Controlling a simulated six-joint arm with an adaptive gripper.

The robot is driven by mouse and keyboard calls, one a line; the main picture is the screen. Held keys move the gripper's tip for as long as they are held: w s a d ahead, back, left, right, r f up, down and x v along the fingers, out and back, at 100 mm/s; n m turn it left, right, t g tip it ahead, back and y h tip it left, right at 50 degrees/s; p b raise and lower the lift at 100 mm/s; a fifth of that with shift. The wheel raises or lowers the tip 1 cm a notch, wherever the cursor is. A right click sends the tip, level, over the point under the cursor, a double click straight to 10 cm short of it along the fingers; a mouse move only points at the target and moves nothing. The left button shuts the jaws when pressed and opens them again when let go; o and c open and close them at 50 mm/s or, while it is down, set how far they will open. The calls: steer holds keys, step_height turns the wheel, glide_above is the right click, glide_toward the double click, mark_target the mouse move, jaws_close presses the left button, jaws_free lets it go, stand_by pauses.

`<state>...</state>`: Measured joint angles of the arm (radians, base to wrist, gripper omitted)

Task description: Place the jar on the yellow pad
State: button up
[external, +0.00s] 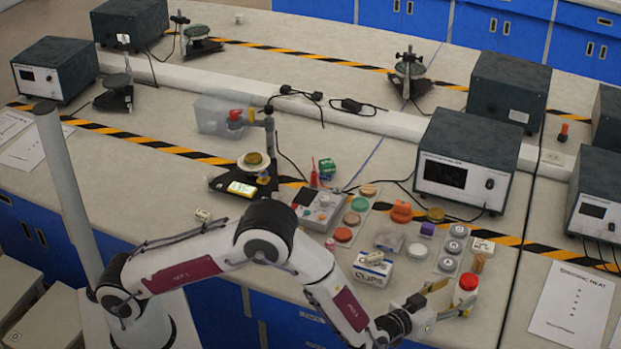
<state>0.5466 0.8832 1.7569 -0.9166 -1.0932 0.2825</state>
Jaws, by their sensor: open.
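A small jar with a red lid (468,282) stands at the front right of the bench. Its pale body shows only partly below the lid. My gripper (455,299) is open beside the jar, with its fingers reaching toward it from the left. One finger is near the jar's left side and the other is low in front. I cannot tell whether they touch it. A small flat yellow piece (242,188) lies on the black stand base at the left and may be the yellow pad.
Left of the jar are a tray with round grey weights (453,246), a white and blue box (372,270) and several coloured discs (347,226). A grey instrument (467,160) stands behind. A paper sheet (573,305) lies at the right. Bench space between the jar and sheet is clear.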

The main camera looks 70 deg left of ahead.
steer(key=s+a+r+m+g+h, duration=0.2)
steer(key=s+a+r+h, duration=0.1)
steer(key=s+r, duration=0.5)
steer(key=s+a+r+m+g+h, duration=0.1)
steer(key=s+a+r+g+h, duration=0.4)
steer(key=r, duration=0.6)
steer(key=s+a+f+g+y, duration=0.1)
steer(key=s+a, duration=0.3)
steer(key=s, duration=0.7)
steer(key=s+a+f+g+y, duration=0.1)
steer(key=s+a, duration=0.3)
steer(key=s, duration=0.8)
steer(key=s+a+f+m+g+y, duration=0.1)
steer(key=s+a, duration=0.3)
steer(key=s, duration=0.8)
steer(key=shift+a+f+y, duration=0.4)
steer(key=shift+f+y, duration=0.05)
steer(key=shift+y, duration=0.05)
